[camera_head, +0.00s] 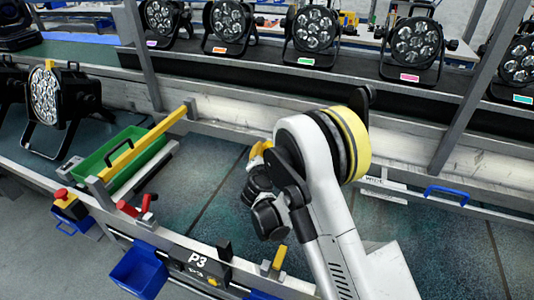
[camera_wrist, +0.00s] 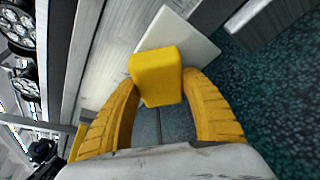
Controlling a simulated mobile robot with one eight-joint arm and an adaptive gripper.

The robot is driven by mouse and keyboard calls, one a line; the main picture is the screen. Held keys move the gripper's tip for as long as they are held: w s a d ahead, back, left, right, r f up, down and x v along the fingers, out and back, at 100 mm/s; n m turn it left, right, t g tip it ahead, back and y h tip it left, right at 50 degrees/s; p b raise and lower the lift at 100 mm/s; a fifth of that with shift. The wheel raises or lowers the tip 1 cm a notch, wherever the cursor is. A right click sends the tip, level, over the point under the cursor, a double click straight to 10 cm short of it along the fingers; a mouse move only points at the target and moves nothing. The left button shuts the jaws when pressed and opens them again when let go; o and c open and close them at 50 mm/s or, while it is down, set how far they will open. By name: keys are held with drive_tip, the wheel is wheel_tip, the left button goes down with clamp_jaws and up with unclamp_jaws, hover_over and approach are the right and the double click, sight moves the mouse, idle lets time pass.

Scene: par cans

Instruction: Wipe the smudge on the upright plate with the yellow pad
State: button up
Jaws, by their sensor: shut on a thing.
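The yellow pad (camera_wrist: 157,72) is a small block held between the two yellow fingers of my gripper (camera_wrist: 158,92) in the wrist view. A pale, flat plate (camera_wrist: 195,38) shows just beyond the pad. The pad overlaps it in the picture, and I cannot tell whether they touch. No smudge is visible on the part of the plate that shows. In the head view my gripper (camera_head: 259,150) appears as a small yellow part left of my arm, over the bench by the back rail. My arm hides what lies behind it there.
A green tray (camera_head: 120,158) with a yellow bar (camera_head: 150,141) across it stands at the left. Several par cans (camera_head: 317,30) line the back shelf, and another (camera_head: 50,97) stands at the far left. A blue handle (camera_head: 446,193) is at the right. The bench front right is clear.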

drive_tip(key=shift+s+a, duration=0.35)
drive_tip(key=shift+s, duration=0.55)
drive_tip(key=shift+s+a, duration=0.3)
drive_tip(key=shift+s, duration=0.55)
drive_tip(key=shift+s+a, duration=0.35)
drive_tip(key=shift+s, duration=0.55)
drive_tip(key=shift+s+a, duration=0.25)
drive_tip(key=shift+s, duration=0.45)
drive_tip(key=shift+s+a, duration=0.25)
drive_tip(key=shift+s, duration=0.45)
drive_tip(key=shift+r, duration=0.1)
drive_tip(key=s+d+r+m+h, duration=0.1)
drive_tip(key=s+d+r, duration=0.3)
drive_tip(key=d, duration=0.4)
drive_tip(key=s+d+r+m+h, duration=0.1)
drive_tip(key=s+d+r, duration=0.2)
drive_tip(key=d+r, duration=0.3)
drive_tip(key=s+d+r+h, duration=0.1)
drive_tip(key=s+d+r, duration=0.3)
drive_tip(key=d, duration=0.6)
drive_tip(key=shift+s+r+m+g, duration=0.3)
drive_tip(key=shift+s+r+m, duration=0.1)
drive_tip(key=shift+r, duration=0.3)
